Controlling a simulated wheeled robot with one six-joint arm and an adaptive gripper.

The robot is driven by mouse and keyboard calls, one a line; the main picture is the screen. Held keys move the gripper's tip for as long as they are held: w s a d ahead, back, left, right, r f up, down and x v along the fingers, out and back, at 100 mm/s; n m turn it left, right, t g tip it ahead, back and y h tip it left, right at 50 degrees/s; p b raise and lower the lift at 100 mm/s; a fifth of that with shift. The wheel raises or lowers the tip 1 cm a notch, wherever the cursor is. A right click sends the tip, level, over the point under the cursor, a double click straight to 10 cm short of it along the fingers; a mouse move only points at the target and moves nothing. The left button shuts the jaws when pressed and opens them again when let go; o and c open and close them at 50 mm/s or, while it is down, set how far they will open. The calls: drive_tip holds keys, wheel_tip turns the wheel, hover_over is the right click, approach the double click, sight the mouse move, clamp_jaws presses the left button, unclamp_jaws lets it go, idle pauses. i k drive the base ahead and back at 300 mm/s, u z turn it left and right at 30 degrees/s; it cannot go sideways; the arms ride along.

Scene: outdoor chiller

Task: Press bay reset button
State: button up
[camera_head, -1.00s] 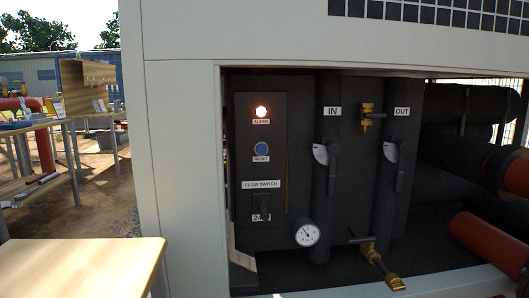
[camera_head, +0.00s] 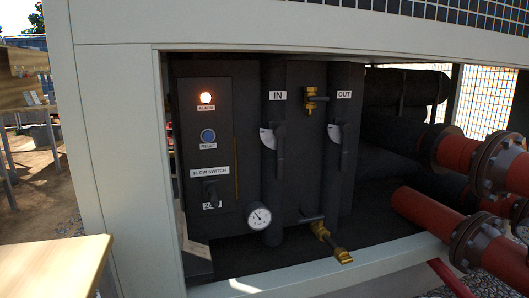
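The blue round reset button (camera_head: 208,135) sits on a dark control panel (camera_head: 222,108) inside the open bay of the chiller, with a RESET label just under it. Above it the alarm lamp (camera_head: 206,98) is lit, over an ALARM label. Below it is a FLOW SWITCH label (camera_head: 209,172) with a dark rotary switch (camera_head: 210,191) under it. My gripper is not in view.
Right of the panel stand IN and OUT pipes with grey-handled valves (camera_head: 270,137), brass fittings (camera_head: 311,100) and a gauge (camera_head: 259,216). Red flanged pipes (camera_head: 435,218) stick out at right. A wooden table (camera_head: 50,265) is at lower left. The pale cabinet frame (camera_head: 110,150) borders the bay.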

sight(207, 136)
drive_tip(key=z, duration=0.6)
drive_tip(key=k, duration=1.35)
drive_tip(key=z, duration=0.2)
drive_tip(key=i, duration=0.45)
drive_tip(key=u, duration=1)
drive_tip(key=i, duration=1.1)
drive_tip(key=z, duration=0.15)
